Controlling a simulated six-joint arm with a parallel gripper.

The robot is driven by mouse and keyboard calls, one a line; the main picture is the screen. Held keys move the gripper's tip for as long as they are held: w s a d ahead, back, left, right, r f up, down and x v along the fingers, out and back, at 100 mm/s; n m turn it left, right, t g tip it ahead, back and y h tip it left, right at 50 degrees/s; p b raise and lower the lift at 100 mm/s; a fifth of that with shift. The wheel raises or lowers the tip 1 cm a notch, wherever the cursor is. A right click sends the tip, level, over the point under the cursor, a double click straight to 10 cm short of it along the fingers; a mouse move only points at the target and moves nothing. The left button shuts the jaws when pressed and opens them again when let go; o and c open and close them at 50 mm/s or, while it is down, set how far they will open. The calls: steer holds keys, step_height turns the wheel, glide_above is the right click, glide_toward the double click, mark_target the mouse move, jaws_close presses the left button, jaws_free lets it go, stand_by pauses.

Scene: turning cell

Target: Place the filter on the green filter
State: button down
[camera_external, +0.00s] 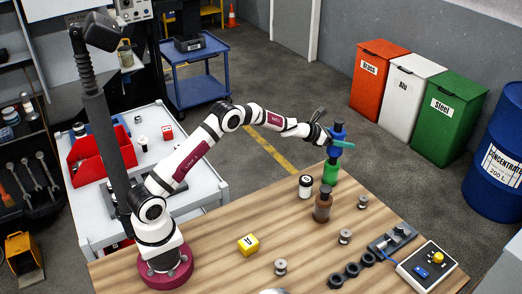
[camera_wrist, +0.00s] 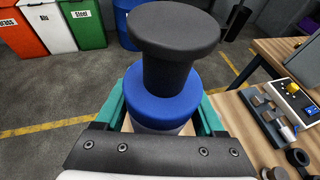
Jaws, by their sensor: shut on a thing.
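My gripper (camera_external: 338,142) is at the far edge of the wooden table, its teal fingers shut on a filter with a blue collar (camera_external: 337,128). In the wrist view my gripper (camera_wrist: 162,108) has a finger on each side of this filter. Its blue collar and wide black top (camera_wrist: 177,30) show there, with a pale part below. The green filter (camera_external: 330,173) stands upright on the table, directly below the held filter in the external view. Whether the two touch is unclear. The green filter is hidden in the wrist view.
Several small metal parts, a yellow block (camera_external: 248,244), black rings (camera_external: 352,269) and a control box (camera_external: 428,266) are on the table.

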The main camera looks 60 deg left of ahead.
steer(key=shift+f, duration=0.1)
jaws_free()
